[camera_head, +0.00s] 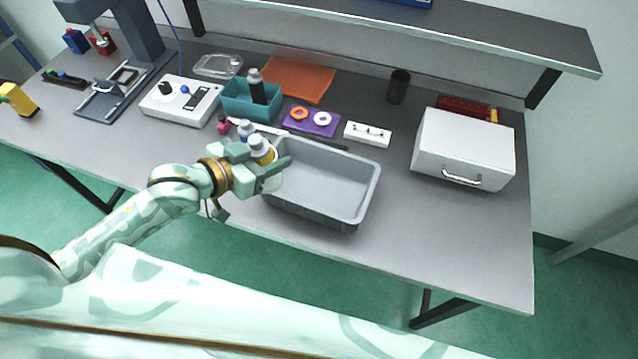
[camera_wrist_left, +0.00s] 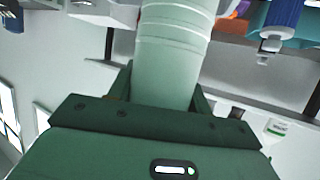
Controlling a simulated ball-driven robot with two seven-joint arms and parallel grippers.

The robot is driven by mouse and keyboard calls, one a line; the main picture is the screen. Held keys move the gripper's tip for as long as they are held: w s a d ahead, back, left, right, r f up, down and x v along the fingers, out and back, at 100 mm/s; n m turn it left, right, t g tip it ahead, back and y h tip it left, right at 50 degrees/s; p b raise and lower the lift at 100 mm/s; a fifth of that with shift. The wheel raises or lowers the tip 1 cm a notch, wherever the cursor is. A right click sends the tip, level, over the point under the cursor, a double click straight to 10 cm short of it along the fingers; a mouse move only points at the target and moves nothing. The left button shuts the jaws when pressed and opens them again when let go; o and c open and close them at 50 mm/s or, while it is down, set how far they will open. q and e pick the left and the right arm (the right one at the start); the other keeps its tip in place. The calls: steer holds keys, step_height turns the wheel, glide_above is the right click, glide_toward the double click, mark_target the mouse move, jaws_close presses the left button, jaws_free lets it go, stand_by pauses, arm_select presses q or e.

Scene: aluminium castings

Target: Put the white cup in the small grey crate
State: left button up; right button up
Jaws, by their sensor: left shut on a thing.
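My left gripper (camera_head: 272,172) is at the left end of the small grey crate (camera_head: 362,200), near its rim. It is shut on the white cup, which fills the space between the fingers in the left wrist view as a pale, ridged cylinder (camera_wrist_left: 172,60). In the head view the fingers mostly hide the cup. The crate stands on the grey bench near its front edge, and the part of its floor that I see is bare. My right gripper is not in view.
Bottles with white (camera_head: 260,150) and blue (camera_head: 244,129) tops stand just behind my left gripper. A teal bin (camera_head: 238,105) holds a dark bottle. Bench right of the crate is clear.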

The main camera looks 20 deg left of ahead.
arm_select(q)
steer(key=shift+w+d+f, duration=0.1)
steer(key=shift+w, duration=0.25)
steer(key=w+d+f+b, duration=0.1)
steer(key=w+d+f, duration=0.1)
steer(key=d+f, duration=0.1)
steer(key=w+d+f+b, duration=0.2)
steer(key=d+f, duration=0.2)
steer(key=f, duration=0.1)
steer(key=w+d+f+b, duration=0.1)
steer(key=w+d+f, duration=0.2)
steer(key=d+f, duration=0.1)
steer(key=shift+f, duration=0.35)
steer(key=shift+f, duration=0.15)
steer(key=o, duration=1)
